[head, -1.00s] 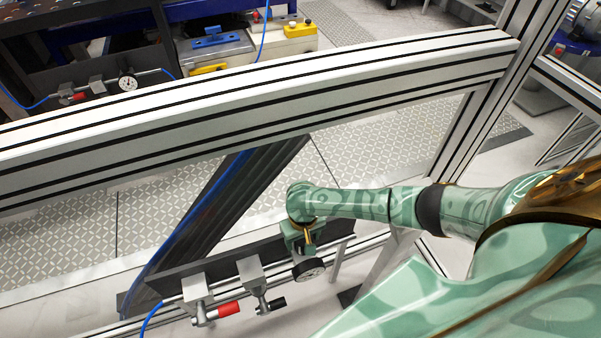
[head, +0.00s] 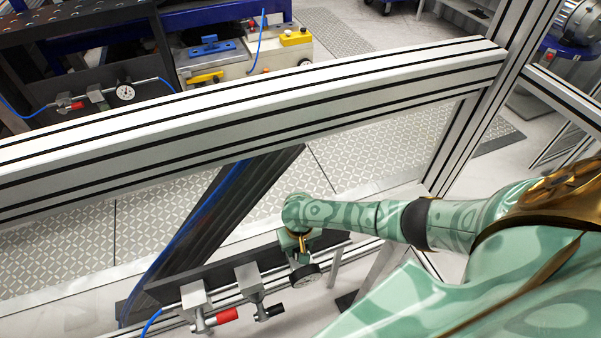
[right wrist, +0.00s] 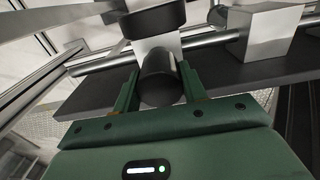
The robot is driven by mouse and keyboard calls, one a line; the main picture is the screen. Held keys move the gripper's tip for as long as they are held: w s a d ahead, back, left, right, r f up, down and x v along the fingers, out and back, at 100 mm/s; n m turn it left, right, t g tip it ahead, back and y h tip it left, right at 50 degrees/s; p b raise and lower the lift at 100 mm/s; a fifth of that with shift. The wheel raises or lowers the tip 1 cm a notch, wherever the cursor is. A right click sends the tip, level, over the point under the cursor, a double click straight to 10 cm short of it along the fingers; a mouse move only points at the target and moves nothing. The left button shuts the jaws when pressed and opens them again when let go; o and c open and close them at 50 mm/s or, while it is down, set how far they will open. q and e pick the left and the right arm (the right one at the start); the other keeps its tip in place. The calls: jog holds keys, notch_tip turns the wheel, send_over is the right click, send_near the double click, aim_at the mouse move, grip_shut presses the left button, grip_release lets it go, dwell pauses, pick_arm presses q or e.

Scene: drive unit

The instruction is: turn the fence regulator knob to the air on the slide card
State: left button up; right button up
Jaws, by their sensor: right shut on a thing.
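The fence regulator is on a dark plate low on the fence. Its round black-rimmed gauge (head: 306,276) shows in the head view, but I cannot read its dial. In the right wrist view the dark cylindrical knob (right wrist: 159,80) sits between my green fingers. My right gripper (head: 299,243) is shut on the knob from above and hides it in the head view. Beside it are a valve with a red handle (head: 227,315) and one with a black handle (head: 270,311). I cannot pick out a slide card. My left gripper is not in view.
A thick aluminium fence beam (head: 250,92) crosses behind my right arm, with an upright post (head: 463,140) at the right. A blue hose (head: 151,323) runs to the valves. Beyond the fence, another gauge (head: 125,92) and a red-handled valve stand at the back left.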

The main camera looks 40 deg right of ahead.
jog(key=m+p, duration=0.1)
jog(key=p, duration=0.3)
jog(key=shift+a+r+m, duration=0.15)
jog(key=shift+r+m, duration=0.2)
jog(key=shift+m, duration=0.05)
jog(key=shift+f+m+p, duration=0.15)
jog(key=shift+m+p, duration=0.15)
jog(key=shift+m, duration=0.1)
jog(key=shift+s+f+m+p, duration=0.15)
jog(key=shift+m+p, duration=0.4)
jog(key=shift+m, duration=1.65)
jog(key=shift+f, duration=0.1)
jog(key=o, duration=1)
